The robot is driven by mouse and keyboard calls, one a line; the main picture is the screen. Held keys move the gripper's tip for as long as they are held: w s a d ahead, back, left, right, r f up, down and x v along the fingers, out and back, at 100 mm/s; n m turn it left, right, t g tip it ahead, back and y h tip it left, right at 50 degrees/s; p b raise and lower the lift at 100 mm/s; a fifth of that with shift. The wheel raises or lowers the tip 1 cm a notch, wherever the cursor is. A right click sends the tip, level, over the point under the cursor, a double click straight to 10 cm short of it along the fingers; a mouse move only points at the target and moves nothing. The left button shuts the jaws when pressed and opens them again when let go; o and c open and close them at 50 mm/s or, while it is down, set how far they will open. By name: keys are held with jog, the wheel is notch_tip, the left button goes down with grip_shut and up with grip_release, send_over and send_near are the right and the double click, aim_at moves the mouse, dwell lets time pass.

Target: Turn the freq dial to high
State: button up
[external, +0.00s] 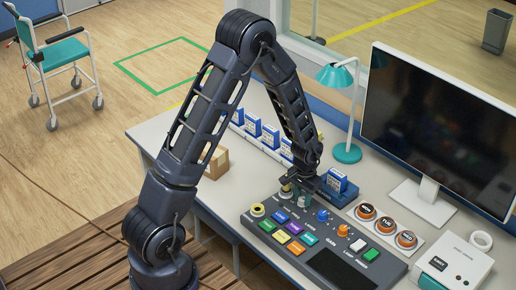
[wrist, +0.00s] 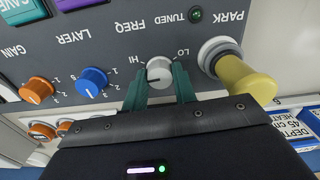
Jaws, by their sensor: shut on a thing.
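The freq dial (wrist: 160,70) is a small light-grey knob on the dark control panel (wrist: 125,55). Its labels appear upside down in the wrist view, with HI on the left of the dial and LO on the right. My gripper (wrist: 160,85) has its two teal fingers on either side of the dial and is shut on it. In the external view my gripper (external: 303,195) reaches down to the panel's back edge. I cannot clearly tell where the dial's pointer faces. The TUNED light (wrist: 194,14) is a dark green spot.
A yellow-and-silver PARK knob (wrist: 240,80) stands close to the right of my fingers in the wrist view. Blue (wrist: 92,82) and orange (wrist: 37,90) knobs are to the left. A blue box (external: 337,181) stands just behind the gripper. The lamp (external: 347,150) and monitor (external: 430,125) are farther back.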

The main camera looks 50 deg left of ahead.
aim_at(303, 199)
jog(key=m, duration=0.5)
jog(key=shift+m, duration=0.4)
dwell(0.3)
jog(key=o, duration=1)
jog(key=shift+c, duration=0.2)
jog(key=shift+r, duration=0.1)
notch_tip(303, 199, up, 11)
